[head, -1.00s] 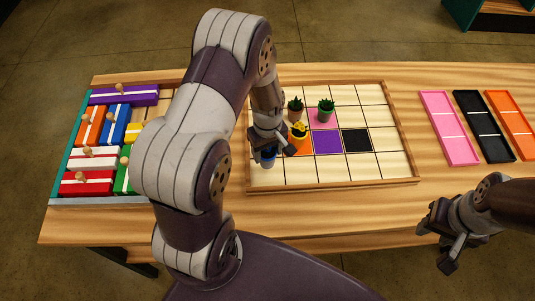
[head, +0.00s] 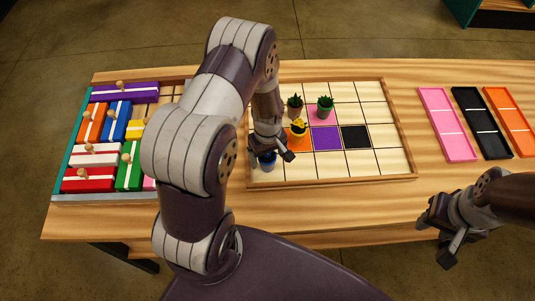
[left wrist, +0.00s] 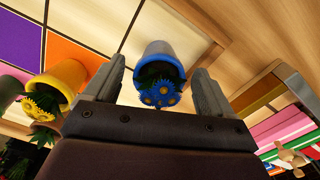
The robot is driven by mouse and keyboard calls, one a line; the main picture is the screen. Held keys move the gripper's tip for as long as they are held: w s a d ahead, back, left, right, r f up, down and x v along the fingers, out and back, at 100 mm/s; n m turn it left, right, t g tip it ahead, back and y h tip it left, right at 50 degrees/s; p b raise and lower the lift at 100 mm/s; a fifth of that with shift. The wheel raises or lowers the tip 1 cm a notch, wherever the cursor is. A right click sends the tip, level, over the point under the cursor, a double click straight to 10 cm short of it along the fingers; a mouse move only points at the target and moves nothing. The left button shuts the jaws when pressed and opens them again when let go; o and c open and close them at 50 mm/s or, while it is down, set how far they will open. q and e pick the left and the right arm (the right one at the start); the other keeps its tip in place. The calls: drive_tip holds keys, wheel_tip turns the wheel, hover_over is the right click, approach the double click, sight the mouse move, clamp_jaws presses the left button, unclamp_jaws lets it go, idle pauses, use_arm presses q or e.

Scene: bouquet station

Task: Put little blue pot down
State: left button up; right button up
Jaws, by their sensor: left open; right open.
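The little blue pot (left wrist: 159,54), holding blue flowers (left wrist: 160,93), stands on a pale square of the gridded tray in the left wrist view. In the head view the blue pot (head: 267,161) is partly hidden by my left gripper (head: 271,151). In the left wrist view the left gripper (left wrist: 160,85) is open, with one finger on each side of the pot. I cannot tell whether the fingers touch it. My right gripper (head: 445,230) is open and empty in front of the table at the right.
A yellow-flowered pot (head: 298,129) stands close beside my left gripper, with two green plants (head: 294,105) (head: 325,107) behind. The gridded tray (head: 333,183) has free squares on its right side. Colored blocks (head: 129,170) fill a box at left. Pink, black and orange trays (head: 447,125) lie at right.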

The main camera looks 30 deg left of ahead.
use_arm(q)
wheel_tip(320, 180, up, 12)
drive_tip(key=shift+d+f+b, duration=0.1)
drive_tip(key=shift+d+b, duration=0.05)
drive_tip(key=shift+b, duration=0.95)
drive_tip(key=s+d+r+m+t, duration=0.1)
drive_tip(key=s+d+r+m, duration=0.4)
drive_tip(key=s+m, duration=0.4)
drive_tip(key=shift+d+r+m, duration=0.15)
drive_tip(key=shift+m, duration=0.85)
